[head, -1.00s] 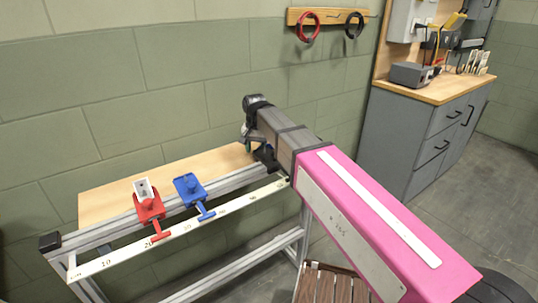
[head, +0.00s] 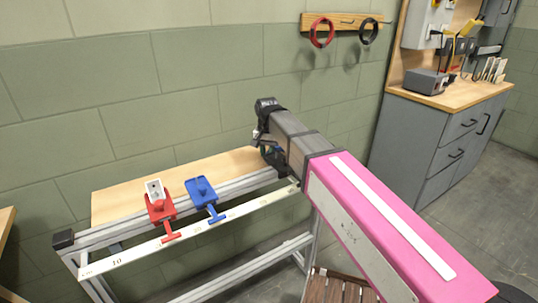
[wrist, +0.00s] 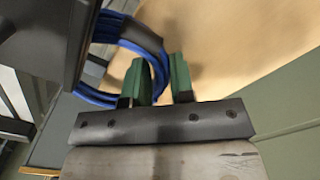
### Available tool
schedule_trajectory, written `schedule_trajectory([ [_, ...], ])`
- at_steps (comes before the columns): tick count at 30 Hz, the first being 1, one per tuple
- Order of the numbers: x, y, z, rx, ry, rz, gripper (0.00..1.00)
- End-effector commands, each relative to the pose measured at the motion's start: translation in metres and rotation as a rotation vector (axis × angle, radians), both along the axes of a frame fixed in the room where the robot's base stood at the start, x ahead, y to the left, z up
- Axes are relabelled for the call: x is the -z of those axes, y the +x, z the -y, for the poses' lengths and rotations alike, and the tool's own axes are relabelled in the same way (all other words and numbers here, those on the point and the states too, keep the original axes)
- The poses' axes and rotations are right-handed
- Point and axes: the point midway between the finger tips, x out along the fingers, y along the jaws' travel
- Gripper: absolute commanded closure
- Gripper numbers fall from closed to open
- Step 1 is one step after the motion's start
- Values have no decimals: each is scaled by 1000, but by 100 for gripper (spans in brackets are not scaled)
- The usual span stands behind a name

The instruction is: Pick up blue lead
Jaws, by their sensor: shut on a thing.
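The blue lead (wrist: 158,62) is a coiled blue cable with a dark wrap, seen in the wrist view at upper left. My gripper (wrist: 165,72) has two green fingers, and a strand of the coil passes between them; it is shut on the lead. In the head view my gripper (head: 268,152) is at the far end of my pink and grey arm, by the right end of the bench's wooden top. The lead cannot be made out in the head view, where the arm hides that spot.
The metal-framed bench (head: 110,198) has a wooden top and a ruler along its front. A red clamp (head: 160,208) and a blue clamp (head: 203,194) sit on its rail. Red (head: 321,32) and black (head: 369,31) coils hang on the wall. A grey cabinet (head: 420,135) stands right.

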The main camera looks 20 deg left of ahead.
Motion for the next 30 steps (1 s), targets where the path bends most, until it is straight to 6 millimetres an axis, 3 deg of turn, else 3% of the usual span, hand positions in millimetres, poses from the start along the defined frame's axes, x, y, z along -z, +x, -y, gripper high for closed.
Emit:
schedule_trajectory([
  [2, -9, 0, 0, 0, 1, 1, 100],
  [11, -6, 52, 33, 3, 0, 0, 100],
  [30, -6, 195, 125, 4, 0, 0, 100],
])
